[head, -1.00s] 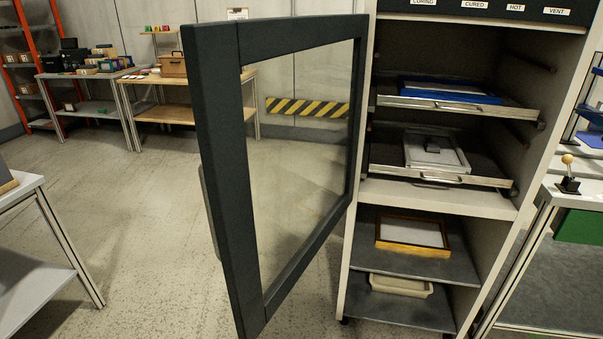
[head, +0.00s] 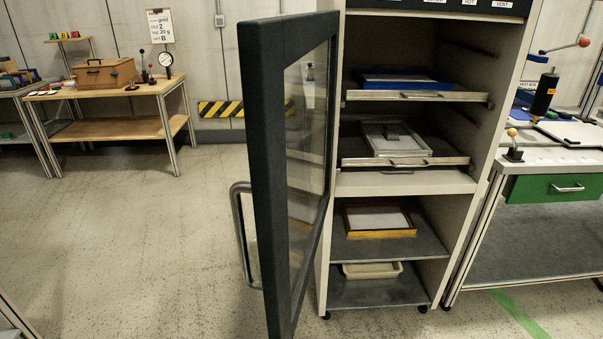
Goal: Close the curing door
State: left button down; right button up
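The curing door (head: 268,170) is a dark-framed glass door, swung wide open toward me from the left side of the curing cabinet (head: 473,140). I see it nearly edge-on. Its grey bar handle (head: 241,235) shows on the door's left, outer side. The cabinet front is uncovered, with two pulled-out trays, the upper one (head: 420,96) and the lower one (head: 405,162), jutting slightly forward. Neither of my grippers shows in the head view.
An orange-framed screen (head: 379,233) and a cream tray (head: 371,270) sit on the lower shelves. A bench with a green drawer (head: 555,188) stands close on the right. A wooden table (head: 108,93) is at the back left. The floor left of the door is clear.

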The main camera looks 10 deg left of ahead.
aim_at(269, 46)
jog(key=i+j+z, duration=0.2)
jog(key=j, duration=0.25)
jog(key=j+z, duration=0.2)
jog(key=j, duration=0.2)
jog(key=i+j+z, duration=0.25)
jog(key=j, duration=0.3)
